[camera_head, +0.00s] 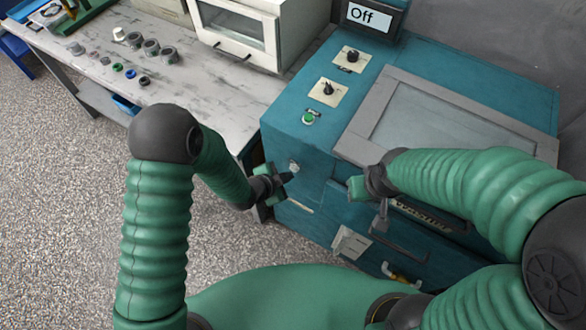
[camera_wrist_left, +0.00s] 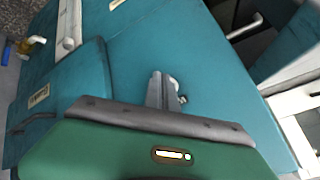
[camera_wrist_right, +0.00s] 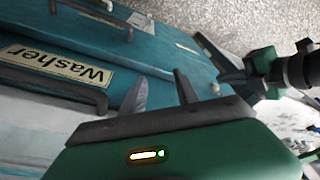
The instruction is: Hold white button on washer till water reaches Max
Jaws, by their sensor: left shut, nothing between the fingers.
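The washer (camera_head: 290,135) is a teal cabinet with a "Washer" label (camera_wrist_right: 55,65) in the right wrist view. The white button (camera_head: 294,166) is a small round knob on its front, left of the drawers. My left gripper (camera_head: 284,179) is shut and empty, its tips close by the button. In the left wrist view its fingers (camera_wrist_left: 160,88) are together in front of the teal panel. I cannot tell whether they touch the button. My right gripper (camera_wrist_right: 160,90) is open and empty, in front of the washer near its label. The water and a Max mark cannot be made out.
The washer top has a green button (camera_head: 308,118), two black knobs, a grey-framed lid (camera_head: 370,130) and a screen (camera_head: 370,15) reading "Off". A workbench (camera_head: 215,92) with several small parts stands at left. Speckled floor (camera_head: 60,200) is free in front.

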